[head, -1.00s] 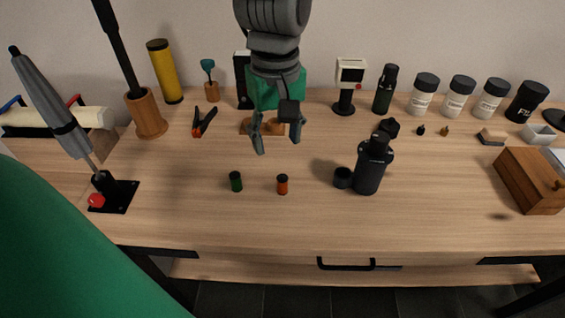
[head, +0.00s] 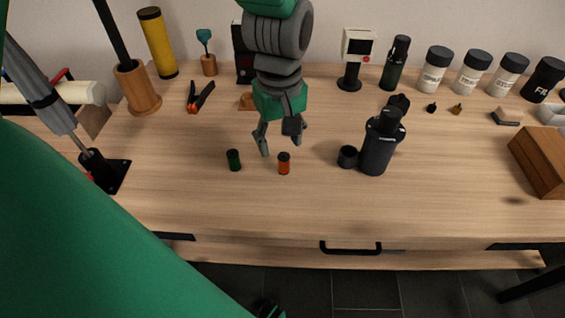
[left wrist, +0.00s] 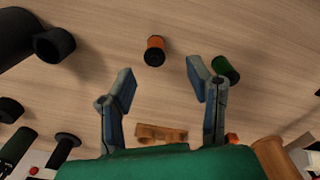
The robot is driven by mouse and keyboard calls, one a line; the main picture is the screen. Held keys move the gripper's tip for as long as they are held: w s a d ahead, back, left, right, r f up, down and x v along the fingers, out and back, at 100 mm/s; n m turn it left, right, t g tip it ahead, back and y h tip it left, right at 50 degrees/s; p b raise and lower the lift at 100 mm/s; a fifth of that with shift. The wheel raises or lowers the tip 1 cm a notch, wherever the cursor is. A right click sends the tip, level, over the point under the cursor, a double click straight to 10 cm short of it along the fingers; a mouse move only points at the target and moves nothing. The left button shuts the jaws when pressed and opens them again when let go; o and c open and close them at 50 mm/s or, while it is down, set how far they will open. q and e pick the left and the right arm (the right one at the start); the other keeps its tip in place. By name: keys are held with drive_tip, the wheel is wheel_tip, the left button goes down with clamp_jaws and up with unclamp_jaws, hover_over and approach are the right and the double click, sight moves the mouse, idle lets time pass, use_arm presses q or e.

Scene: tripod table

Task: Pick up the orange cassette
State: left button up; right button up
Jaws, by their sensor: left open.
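The orange cassette (head: 284,164) is a small dark-capped cylinder standing upright on the table. It also shows in the left wrist view (left wrist: 155,51), beyond the fingertips and roughly between their lines. My left gripper (head: 281,147) is open and empty, pointing down just behind and above the cassette in the head view. Its two spread fingers also show in the left wrist view (left wrist: 162,83). No contact with the cassette is visible. A similar green cassette (head: 234,160) stands to its left. My right gripper is not in view.
A black tank (head: 377,150) with a small black cup (head: 348,157) stands to the right of the orange cassette. Orange-tipped pliers (head: 200,97) and a wooden holder (head: 247,101) lie behind. The table (head: 290,215) in front is clear.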

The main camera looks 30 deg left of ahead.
sight(283, 154)
use_arm(q)
drive_tip(key=f+b, duration=0.1)
drive_tip(key=f, duration=0.2)
drive_tip(key=shift+d+f, duration=0.15)
drive_tip(key=shift+d, duration=0.05)
drive_tip(key=shift+w+d+f, duration=0.15)
drive_tip(key=shift+f, duration=0.2)
drive_tip(key=shift+d, duration=0.1)
drive_tip(key=shift+d+r, duration=0.1)
drive_tip(key=shift+c, duration=1.2)
drive_tip(key=c, duration=0.7)
drive_tip(key=shift+a, duration=0.2)
